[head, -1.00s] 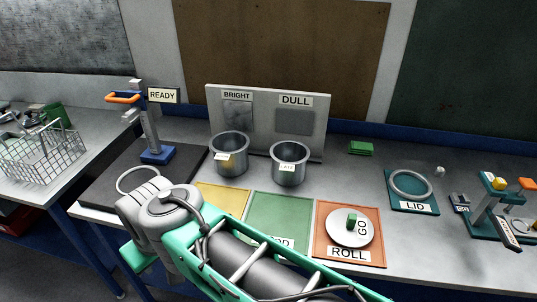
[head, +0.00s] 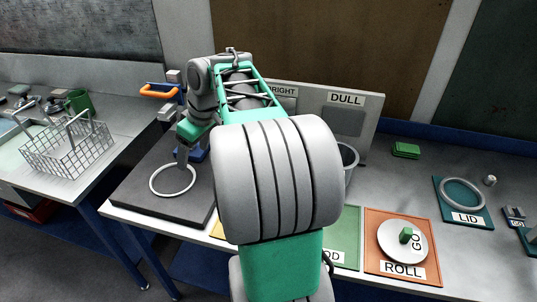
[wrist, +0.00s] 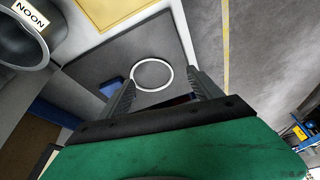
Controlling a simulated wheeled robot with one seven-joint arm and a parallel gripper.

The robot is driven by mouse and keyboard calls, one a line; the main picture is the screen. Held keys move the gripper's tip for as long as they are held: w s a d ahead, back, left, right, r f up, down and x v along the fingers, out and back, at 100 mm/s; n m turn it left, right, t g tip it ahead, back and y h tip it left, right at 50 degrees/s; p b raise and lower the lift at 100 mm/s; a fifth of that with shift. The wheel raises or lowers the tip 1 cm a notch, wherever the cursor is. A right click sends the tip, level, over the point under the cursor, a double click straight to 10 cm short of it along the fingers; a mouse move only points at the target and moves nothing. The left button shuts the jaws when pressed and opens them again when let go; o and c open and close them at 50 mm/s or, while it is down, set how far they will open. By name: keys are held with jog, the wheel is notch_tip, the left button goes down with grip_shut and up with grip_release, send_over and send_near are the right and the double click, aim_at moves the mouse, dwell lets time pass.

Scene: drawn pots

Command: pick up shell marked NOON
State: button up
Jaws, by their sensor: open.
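The shell marked NOON (wrist: 18,45), a grey metal pot with a white label, shows at the upper left of the wrist view, partly cut off. In the head view my arm hides the left pot, and only the right side of another metal pot (head: 349,162) shows behind my arm. My gripper (wrist: 163,78) is open and empty, over the dark pad (wrist: 95,55), apart from the NOON shell. In the head view my gripper (head: 184,157) is above the pad, near the post, its fingertips small.
A white ring (head: 172,193) lies on the dark pad. The post with an orange handle (head: 158,91) stands close behind my gripper. A backboard (head: 365,110), an orange ROLL mat (head: 378,265) with a white disc, and a teal LID mat (head: 483,222) are to the right. A wire basket (head: 70,150) stands left.

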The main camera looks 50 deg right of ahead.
jog(key=s+d+f+n, duration=0.1)
jog(key=s+d+f, duration=0.1)
jog(key=d, duration=0.6)
jog(key=s+d+f, duration=0.1)
jog(key=d, duration=0.7)
jog(key=s+d+f+n, duration=0.1)
jog(key=s+d+f, duration=0.1)
jog(key=d, duration=0.6)
jog(key=shift+s+d+f+n+y+p, duration=0.15)
jog(key=shift+s+f+n+y+p, duration=0.15)
jog(key=shift+s+f+y, duration=0.1)
jog(key=x, duration=0.7)
jog(key=shift+w+f, duration=0.2)
jog(key=shift+f, duration=0.1)
grip_shut()
jog(key=shift+r, duration=0.1)
